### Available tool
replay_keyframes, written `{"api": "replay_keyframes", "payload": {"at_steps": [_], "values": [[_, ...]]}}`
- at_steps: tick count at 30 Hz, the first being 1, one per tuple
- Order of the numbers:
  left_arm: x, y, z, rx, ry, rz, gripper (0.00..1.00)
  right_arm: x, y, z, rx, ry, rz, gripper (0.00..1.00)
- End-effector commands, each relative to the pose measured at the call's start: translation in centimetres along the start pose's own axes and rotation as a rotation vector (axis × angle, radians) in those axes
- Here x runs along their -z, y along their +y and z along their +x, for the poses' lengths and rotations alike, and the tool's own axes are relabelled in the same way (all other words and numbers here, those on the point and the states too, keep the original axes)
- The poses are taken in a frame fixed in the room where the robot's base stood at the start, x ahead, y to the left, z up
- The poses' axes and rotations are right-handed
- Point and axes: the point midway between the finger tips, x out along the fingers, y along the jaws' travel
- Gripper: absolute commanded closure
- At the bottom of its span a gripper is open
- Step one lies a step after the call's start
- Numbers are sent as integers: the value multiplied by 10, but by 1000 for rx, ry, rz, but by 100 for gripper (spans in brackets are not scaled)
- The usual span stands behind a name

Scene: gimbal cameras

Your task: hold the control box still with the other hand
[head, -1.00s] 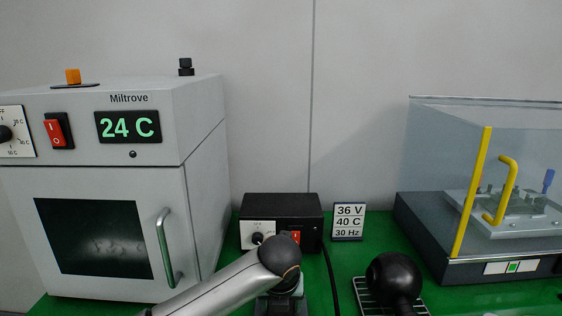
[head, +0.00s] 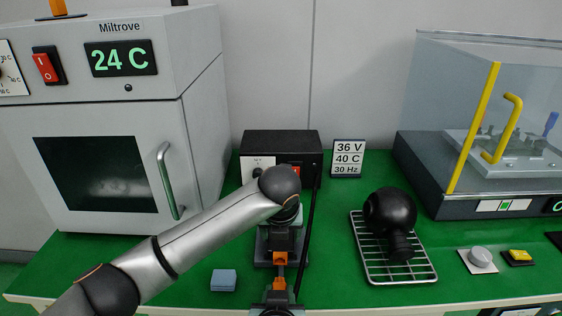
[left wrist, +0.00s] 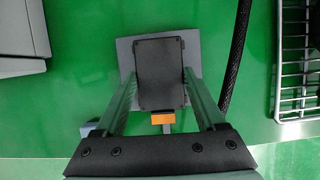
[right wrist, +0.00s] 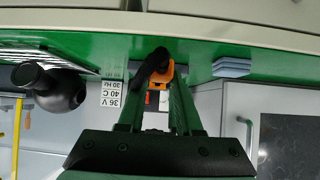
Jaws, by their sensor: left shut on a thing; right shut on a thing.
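The control box, a small black box, stands on a grey plate (head: 262,262) at the table's front and shows from above in the left wrist view (left wrist: 160,73). An orange piece (left wrist: 163,118) is on its near side. My left gripper (head: 280,240) points down, shut on the box with one finger on each side; my wrist partly hides it in the head view. My right gripper (head: 277,292) is low at the front edge, shut on an orange plug (right wrist: 166,72) with a black cable. The plug is in front of the box; contact is unclear.
A black supply (head: 283,150) and a sign (head: 348,158) stand behind. An oven (head: 110,180) is left, a blue block (head: 223,280) near it. A wire rack (head: 370,262) with a black round flask-like object (head: 390,210) and a clear-covered machine (head: 480,130) are right.

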Motion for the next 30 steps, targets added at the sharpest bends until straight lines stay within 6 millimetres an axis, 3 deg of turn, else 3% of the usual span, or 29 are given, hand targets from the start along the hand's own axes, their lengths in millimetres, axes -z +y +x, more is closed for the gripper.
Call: {"api": "replay_keyframes", "payload": {"at_steps": [8,30], "values": [[0,0,0,1,-1,0,82,16,0,21,0,2,0,100],[0,0,0,1,-1,0,82,17,0,22,1,2,-1,100]]}}
